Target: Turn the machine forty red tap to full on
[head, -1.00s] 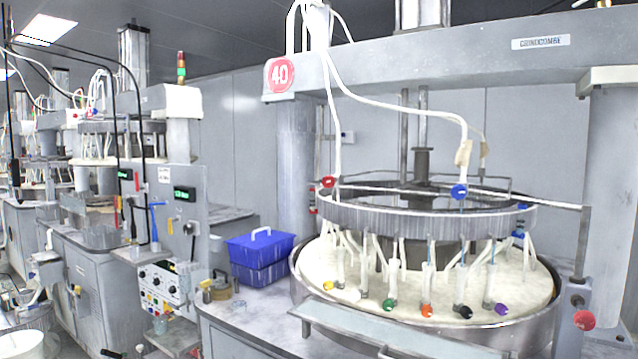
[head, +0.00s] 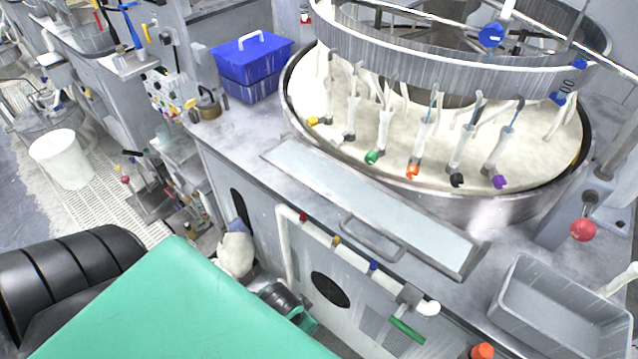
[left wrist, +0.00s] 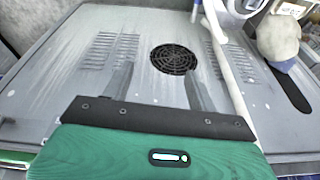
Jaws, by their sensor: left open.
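Machine forty's front pipe (head: 350,252) runs along its front panel below the worktop. A small red tap (head: 303,216) sits at the pipe's upper left end, with a yellow tap (head: 336,240) and a blue tap (head: 373,266) farther along. A white pipe (left wrist: 226,62) runs right of the fingers. I cannot make out the red tap there.
A pale cloth (head: 236,250) hangs on the panel left of the pipe. A green handle (head: 407,330) sits below the pipe's right end. A grey tray (head: 510,310) and a red ball knob (head: 583,230) are at the right. A blue box (head: 250,90) stands on the worktop.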

